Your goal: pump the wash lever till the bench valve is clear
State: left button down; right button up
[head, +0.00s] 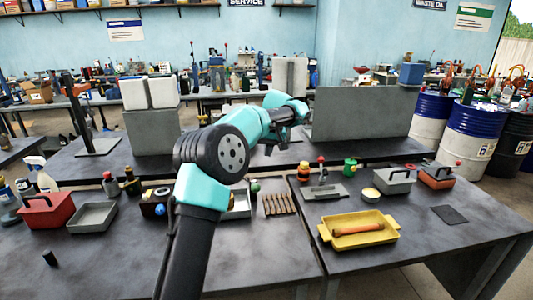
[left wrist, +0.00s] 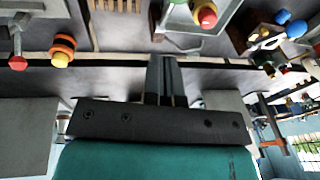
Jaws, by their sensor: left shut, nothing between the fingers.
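My left gripper (head: 271,146) is shut and empty, above the rear part of the bench. Its closed fingers (left wrist: 161,70) show in the left wrist view, apart from every object. A red-knobbed lever (head: 321,161) stands on the right bench, and its red ball also shows in the left wrist view (left wrist: 17,63). Beside it is an orange, black and yellow knob (head: 303,172), also in the left wrist view (left wrist: 63,49). I cannot tell which of these parts is the wash lever or the bench valve. My right gripper is not in view.
A yellow tray (head: 326,236) holds an orange-brown roll. A grey tray (head: 92,217) and red box (head: 47,211) are at left. Wooden strips (head: 279,204) lie mid-bench. A green canister (head: 350,166) and grey box (head: 394,181) stand right. A grey panel (head: 362,112) rises behind.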

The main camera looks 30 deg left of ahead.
aim_at(255, 185)
pick_arm(q)
jog(key=shift+s+x, duration=0.35)
jog(key=shift+x, duration=1.5)
jog(key=shift+s+x, duration=0.35)
jog(key=shift+x, duration=1.5)
jog(key=shift+s+x, duration=0.35)
jog(key=shift+x, duration=1.5)
jog(key=shift+d+f, duration=0.1)
jog(key=shift+d, duration=0.05)
